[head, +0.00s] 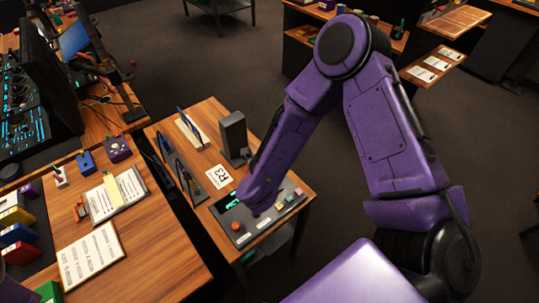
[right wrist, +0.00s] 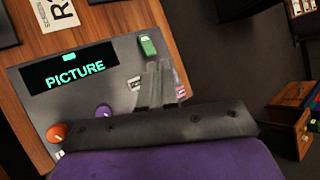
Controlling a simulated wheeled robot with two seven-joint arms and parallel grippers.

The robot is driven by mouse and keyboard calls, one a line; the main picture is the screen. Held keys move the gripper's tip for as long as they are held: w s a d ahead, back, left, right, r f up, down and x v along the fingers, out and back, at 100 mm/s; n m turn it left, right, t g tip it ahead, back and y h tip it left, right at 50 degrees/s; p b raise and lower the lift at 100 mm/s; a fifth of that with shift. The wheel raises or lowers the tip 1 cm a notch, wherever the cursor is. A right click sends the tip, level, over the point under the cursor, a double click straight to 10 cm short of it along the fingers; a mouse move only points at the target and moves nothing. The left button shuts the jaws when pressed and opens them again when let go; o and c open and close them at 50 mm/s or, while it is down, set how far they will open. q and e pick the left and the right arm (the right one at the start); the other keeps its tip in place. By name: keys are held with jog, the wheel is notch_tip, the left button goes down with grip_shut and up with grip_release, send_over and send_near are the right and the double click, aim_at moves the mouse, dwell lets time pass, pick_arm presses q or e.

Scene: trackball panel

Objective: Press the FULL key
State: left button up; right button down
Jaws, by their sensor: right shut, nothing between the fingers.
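The grey trackball panel (right wrist: 95,90) lies on a small wooden table, and its display (right wrist: 70,69) reads PICTURE. In the right wrist view it carries an orange knob (right wrist: 57,132), a purple ball (right wrist: 104,110), a green key (right wrist: 147,46) and a pink key (right wrist: 182,91). A small pale label (right wrist: 134,83) is too blurred to read, and I cannot tell which key is FULL. My right gripper (right wrist: 160,68) is shut and empty, over the panel between the green and pink keys. Its fingers hide part of the key row. I cannot tell whether they touch.
In the head view a dark box (head: 233,134) stands on the table behind the panel (head: 238,243), near an R3 card (head: 220,177). A larger wooden desk (head: 150,258) with papers is to the left. Dark floor lies to the right.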

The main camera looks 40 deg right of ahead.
jog(key=shift+f, duration=0.1)
notch_tip(320, 180, down, 9)
jog(key=b, duration=0.7)
jog(key=shift+s, duration=0.1)
dwell(1.5)
jog(key=shift+f+b, duration=0.25)
jog(key=shift+b, duration=0.35)
jog(key=shift+f+b, duration=0.4)
jog(key=shift+f, duration=0.05)
dwell(0.3)
dwell(0.3)
jog(key=shift+r+p, duration=0.7)
jog(key=shift+r, duration=0.2)
